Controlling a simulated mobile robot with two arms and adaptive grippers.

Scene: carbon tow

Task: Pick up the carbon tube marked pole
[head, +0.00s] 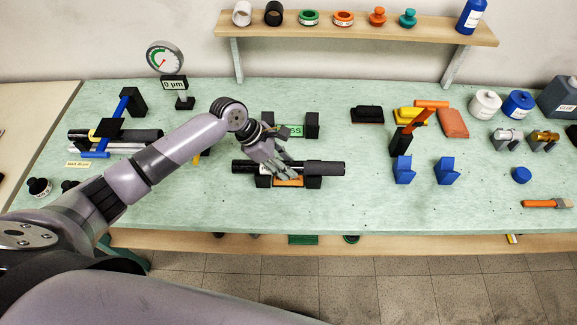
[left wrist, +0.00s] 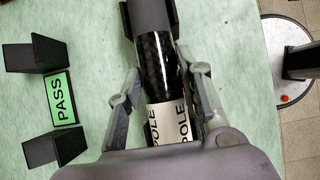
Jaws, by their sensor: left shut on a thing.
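The black carbon tube (head: 325,168) lies level over a cradle of two black blocks (head: 313,182) with an orange label between them, at the middle of the bench. I cannot tell whether it touches the blocks. In the left wrist view the tube (left wrist: 158,60) carries a white band (left wrist: 168,122) reading POLE. My left gripper (head: 284,172) comes from above and is shut on the tube, with one finger on each side near the band; its fingertips (left wrist: 163,85) also show in the left wrist view. My right gripper is not in view.
An empty black cradle with a green PASS plate (head: 293,131) stands just behind; the plate (left wrist: 60,98) shows in the wrist view. More tubes (head: 135,135) lie at left near a dial gauge (head: 165,57). Blue stands (head: 404,170) are at right. A shelf (head: 360,29) hangs behind.

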